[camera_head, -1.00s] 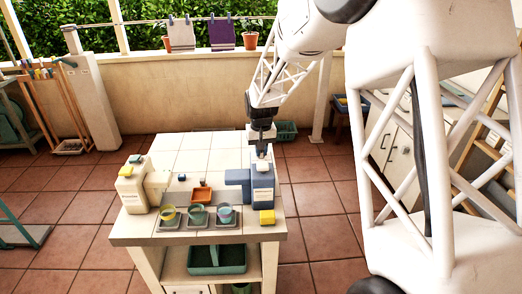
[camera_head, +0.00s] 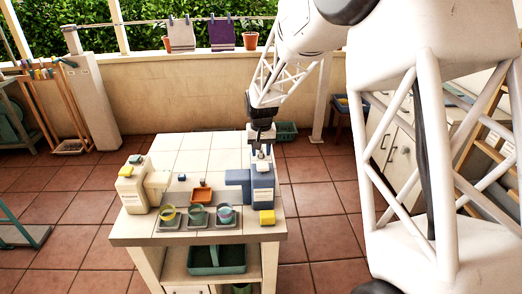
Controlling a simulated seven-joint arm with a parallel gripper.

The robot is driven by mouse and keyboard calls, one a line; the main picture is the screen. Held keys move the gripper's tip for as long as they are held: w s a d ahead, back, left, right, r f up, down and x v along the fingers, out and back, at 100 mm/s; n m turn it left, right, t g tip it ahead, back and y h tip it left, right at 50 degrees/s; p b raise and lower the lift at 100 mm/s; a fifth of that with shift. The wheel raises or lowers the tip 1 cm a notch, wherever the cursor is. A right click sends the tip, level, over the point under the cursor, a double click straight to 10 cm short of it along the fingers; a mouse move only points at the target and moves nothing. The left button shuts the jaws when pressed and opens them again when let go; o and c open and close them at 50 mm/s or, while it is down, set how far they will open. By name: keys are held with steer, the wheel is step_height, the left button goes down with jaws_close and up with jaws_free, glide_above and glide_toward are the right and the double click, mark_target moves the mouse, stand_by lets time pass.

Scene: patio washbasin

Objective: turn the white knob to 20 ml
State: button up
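A blue-grey dispenser (camera_head: 263,192) with a pale label stands at the right side of the tiled table, its blue arm reaching left. A small white piece on its top, which looks like the white knob (camera_head: 261,167), is partly hidden by my gripper. My gripper (camera_head: 262,157) points down right over the dispenser's top, at or just above the white piece. The fingers are too small to tell whether they are open or touching it. The knob's scale and setting cannot be read.
A cream dispenser (camera_head: 132,192) stands at the table's left. Three cups, yellow (camera_head: 168,214), green (camera_head: 197,215) and blue (camera_head: 225,215), sit in trays at the front. An orange dish (camera_head: 202,194) lies behind them. A yellow block (camera_head: 267,217) is near the front right corner.

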mark_target(262, 151)
steer(key=shift+r, duration=0.1)
steer(key=shift+r, duration=3.8)
steer(key=shift+s+d+r, duration=0.1)
steer(key=shift+s+r, duration=0.05)
steer(key=shift+s, duration=0.05)
steer(key=s+d+r, duration=0.3)
steer(key=s, duration=0.4)
steer(key=s+d+r+t, duration=0.1)
steer(key=s+d+r, duration=0.15)
steer(key=s, duration=0.45)
steer(key=s+d+r, duration=0.3)
steer(key=s+r, duration=0.1)
steer(key=s, duration=0.4)
steer(key=s+d+f, duration=0.1)
steer(key=s+d, duration=0.1)
steer(key=s, duration=0.9)
steer(key=s+d+f+t, duration=0.1)
steer(key=s+d, duration=0.1)
steer(key=s, duration=1)
steer(key=shift+t, duration=0.3)
steer(key=shift+d+f, duration=0.1)
